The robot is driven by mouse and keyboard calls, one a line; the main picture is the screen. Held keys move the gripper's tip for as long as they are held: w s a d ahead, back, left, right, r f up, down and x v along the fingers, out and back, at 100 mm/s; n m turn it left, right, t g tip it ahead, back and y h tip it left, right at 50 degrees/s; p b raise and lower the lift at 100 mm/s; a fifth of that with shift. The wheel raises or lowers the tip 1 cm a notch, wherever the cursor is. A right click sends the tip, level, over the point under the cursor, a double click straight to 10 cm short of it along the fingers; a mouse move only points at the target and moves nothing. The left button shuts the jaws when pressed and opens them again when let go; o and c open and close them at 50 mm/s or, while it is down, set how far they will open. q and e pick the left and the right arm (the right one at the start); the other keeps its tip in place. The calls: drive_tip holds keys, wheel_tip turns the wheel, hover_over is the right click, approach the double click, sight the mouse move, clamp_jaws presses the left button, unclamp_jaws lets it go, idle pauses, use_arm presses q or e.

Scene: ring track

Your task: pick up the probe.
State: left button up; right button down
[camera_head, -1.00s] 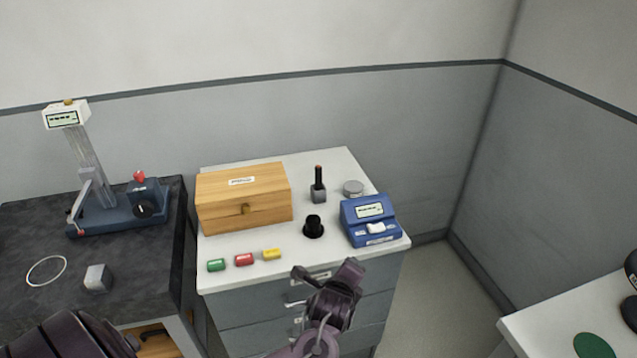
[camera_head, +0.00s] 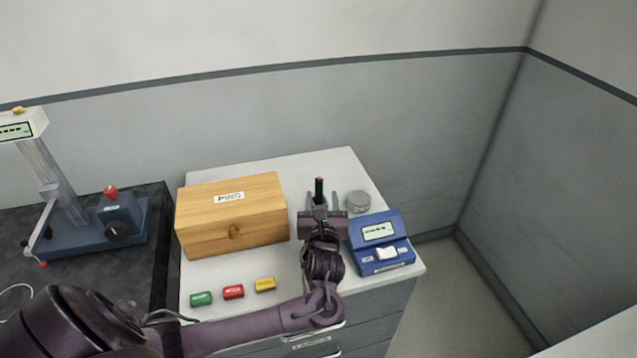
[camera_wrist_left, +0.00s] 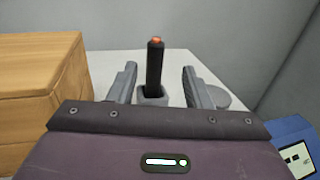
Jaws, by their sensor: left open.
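The probe (camera_head: 319,187) is a slim black rod with an orange-red tip. It stands upright in a small grey block holder on the white cabinet top, and it also shows in the left wrist view (camera_wrist_left: 155,66). My left gripper (camera_head: 322,201) is open, with its fingers pointing at the probe. In the left wrist view the probe appears between the two fingers, with a gap on each side. I cannot tell whether the fingertips are level with it in depth. The grey holder (camera_wrist_left: 153,97) is partly hidden by the gripper body. My right gripper is not in view.
A wooden box (camera_head: 232,218) stands left of my gripper. A blue device (camera_head: 381,243) and a round grey tin (camera_head: 358,201) stand close on the right. Green, red (camera_head: 233,292) and yellow pieces lie along the front edge. The wall is behind.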

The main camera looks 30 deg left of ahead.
sight(319, 186)
use_arm(q)
drive_tip(key=shift+w+a+r, duration=0.15)
drive_tip(key=shift+w+r, duration=0.05)
drive_tip(key=shift+w+a+r, duration=0.25)
drive_tip(key=shift+w+a, duration=0.4)
drive_tip(key=shift+w, duration=0.2)
drive_tip(key=p+x, duration=0.1)
drive_tip(key=x, duration=0.2)
drive_tip(key=shift+w+a, duration=0.15)
drive_tip(key=shift+a, duration=0.3)
drive_tip(key=shift+w+a+f, duration=0.15)
drive_tip(key=shift+w+a, duration=0.05)
drive_tip(key=shift+w, duration=0.15)
drive_tip(key=c, duration=1)
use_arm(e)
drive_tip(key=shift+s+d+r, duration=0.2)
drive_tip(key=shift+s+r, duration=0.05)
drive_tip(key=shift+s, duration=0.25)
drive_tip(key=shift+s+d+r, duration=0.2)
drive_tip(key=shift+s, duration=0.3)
